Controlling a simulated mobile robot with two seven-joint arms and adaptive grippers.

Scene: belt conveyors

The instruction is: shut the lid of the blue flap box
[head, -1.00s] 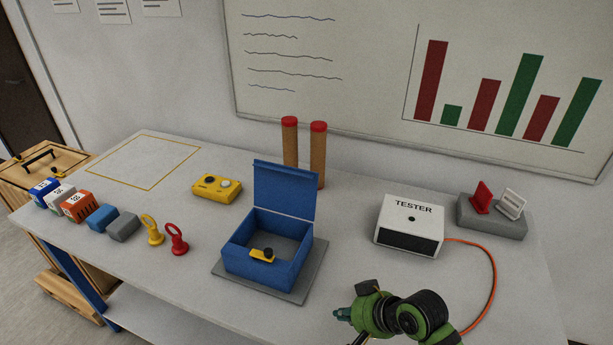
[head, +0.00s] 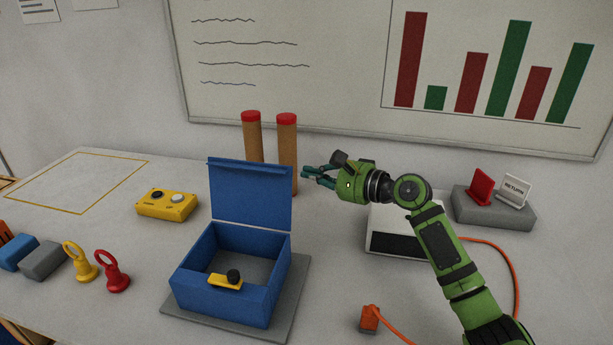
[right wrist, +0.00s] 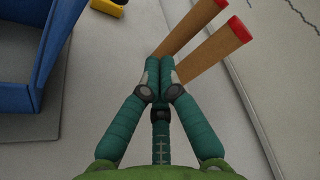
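The blue flap box (head: 222,298) stands on a grey mat (head: 292,300) on the table. Its lid (head: 251,196) is raised upright at the back edge. A yellow latch with a black knob (head: 226,281) sits on the front wall. My right gripper (head: 306,176) is just right of the raised lid at about its upper height, apart from it. In the right wrist view its fingers (right wrist: 163,66) are together with nothing between them, and the box (right wrist: 28,50) shows at the upper left. My left gripper is not in view.
Two red-capped brown cylinders (head: 287,150) stand behind the lid. The white tester (head: 385,243) is behind my right arm, with an orange cable (head: 517,290). A yellow control box (head: 167,204) and two ring-handled pieces (head: 112,272) are to the left.

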